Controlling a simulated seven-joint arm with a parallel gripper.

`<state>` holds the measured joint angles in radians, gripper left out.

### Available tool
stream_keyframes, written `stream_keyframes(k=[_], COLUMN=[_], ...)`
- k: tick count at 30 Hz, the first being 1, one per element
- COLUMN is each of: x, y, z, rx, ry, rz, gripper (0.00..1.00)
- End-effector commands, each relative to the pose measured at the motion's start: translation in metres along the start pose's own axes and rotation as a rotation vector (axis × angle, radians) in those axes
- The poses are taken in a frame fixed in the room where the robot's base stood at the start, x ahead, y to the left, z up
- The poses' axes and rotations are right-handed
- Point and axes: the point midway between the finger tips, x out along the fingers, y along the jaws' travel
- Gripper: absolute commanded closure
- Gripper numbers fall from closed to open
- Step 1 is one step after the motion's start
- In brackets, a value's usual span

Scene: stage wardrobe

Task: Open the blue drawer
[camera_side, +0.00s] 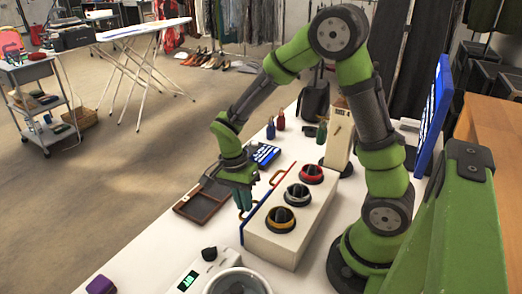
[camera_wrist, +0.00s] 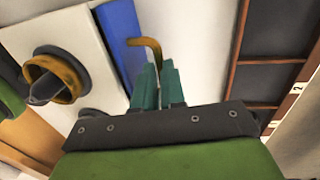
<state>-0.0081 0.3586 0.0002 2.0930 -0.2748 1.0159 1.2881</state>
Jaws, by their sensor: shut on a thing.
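The blue drawer front (camera_side: 257,212) runs along the left long side of a white box (camera_side: 285,240) in the side view. In the wrist view the blue front (camera_wrist: 122,32) shows beside the box's white top, with no clear gap. A brass-coloured bar handle (camera_wrist: 151,44) stands out from it. My gripper (camera_side: 243,208) is low beside the blue front. In the wrist view its teal fingers (camera_wrist: 158,75) are closed together around the end of the handle; the exact contact is partly hidden.
Dials with red (camera_side: 312,173), grey (camera_side: 297,195) and yellow (camera_side: 281,219) rings sit on the box top. A dark compartment tray (camera_side: 203,203) lies left of my gripper. A white scale (camera_side: 195,278) and a bowl (camera_side: 238,284) stand in front. Some bare tabletop lies between tray and box.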

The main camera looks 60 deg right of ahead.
Motion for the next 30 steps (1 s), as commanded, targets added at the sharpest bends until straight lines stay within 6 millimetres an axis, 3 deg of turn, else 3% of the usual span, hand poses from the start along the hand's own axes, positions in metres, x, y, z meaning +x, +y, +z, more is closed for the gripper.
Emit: stream_keyframes(k=[9, 15, 27, 28, 30], x=[-0.013, -0.019, -0.021, -0.021, -0.021], y=[-0.069, -0.099, -0.106, -0.106, -0.106], z=[-0.002, -0.003, -0.003, -0.003, -0.003], rx=[0.002, 0.001, 0.001, 0.001, 0.001], ry=[0.0, 0.0, 0.0, 0.0, 0.0], rz=[-0.008, -0.008, -0.009, -0.009, -0.009], gripper=[1.0, 1.0, 1.0, 0.88, 0.79])
